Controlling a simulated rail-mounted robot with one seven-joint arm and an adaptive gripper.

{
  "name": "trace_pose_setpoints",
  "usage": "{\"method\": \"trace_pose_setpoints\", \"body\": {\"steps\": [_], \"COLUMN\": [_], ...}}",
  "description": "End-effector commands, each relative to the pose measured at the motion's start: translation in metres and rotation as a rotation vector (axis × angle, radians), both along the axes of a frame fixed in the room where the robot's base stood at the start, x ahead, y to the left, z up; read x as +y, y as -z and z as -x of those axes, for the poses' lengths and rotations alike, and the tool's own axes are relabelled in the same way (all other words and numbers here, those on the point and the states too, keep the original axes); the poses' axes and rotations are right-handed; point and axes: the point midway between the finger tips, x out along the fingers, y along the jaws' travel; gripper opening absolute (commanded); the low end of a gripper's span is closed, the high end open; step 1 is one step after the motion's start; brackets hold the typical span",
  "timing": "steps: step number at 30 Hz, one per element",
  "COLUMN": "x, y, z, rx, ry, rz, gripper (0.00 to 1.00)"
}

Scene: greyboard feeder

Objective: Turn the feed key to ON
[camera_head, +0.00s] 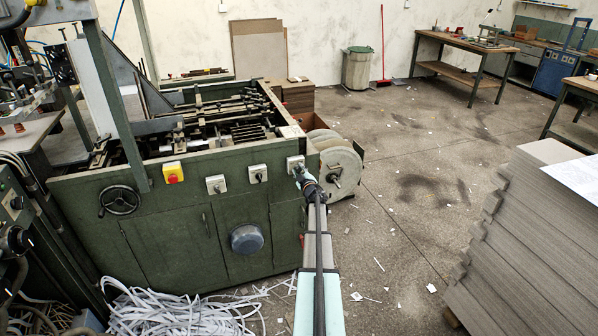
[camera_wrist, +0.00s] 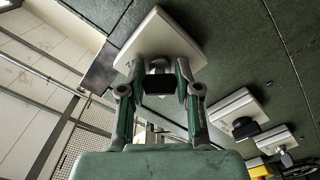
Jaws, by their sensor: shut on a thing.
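The feed key (camera_wrist: 158,84) is a dark block in front of a pale square plate (camera_wrist: 160,40) on the green machine panel. In the wrist view my gripper (camera_wrist: 160,75) has one finger on each side of the key and is shut on it. In the head view my gripper (camera_head: 302,174) is at the rightmost switch plate (camera_head: 295,162) on the machine's front and hides the key. Any ON marking is too small or hidden to read.
Two similar switches (camera_head: 257,174) (camera_head: 215,184) and a red-and-yellow button (camera_head: 173,172) sit to the left on the green machine (camera_head: 165,235). A large reel (camera_head: 338,168) stands just right of my gripper.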

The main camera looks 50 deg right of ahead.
Motion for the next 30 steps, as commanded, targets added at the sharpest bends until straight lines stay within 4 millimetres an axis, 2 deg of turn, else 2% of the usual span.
{"method": "trace_pose_setpoints", "body": {"steps": [4, 5, 6, 20, 26, 30], "x": [-0.001, -0.001, -0.001, 0.003, 0.016, 0.031], "y": [-0.001, -0.001, -0.001, -0.001, -0.001, -0.002], "z": [-0.001, -0.001, -0.001, 0.005, 0.023, 0.044], "rx": [-0.003, -0.003, -0.002, 0.000, 0.000, -0.001], "ry": [-0.001, -0.001, -0.001, 0.000, 0.001, 0.001], "rz": [0.000, 0.000, 0.000, 0.000, 0.000, 0.000], "gripper": [0.00, 0.43, 0.57, 0.58, 0.58, 0.58]}}
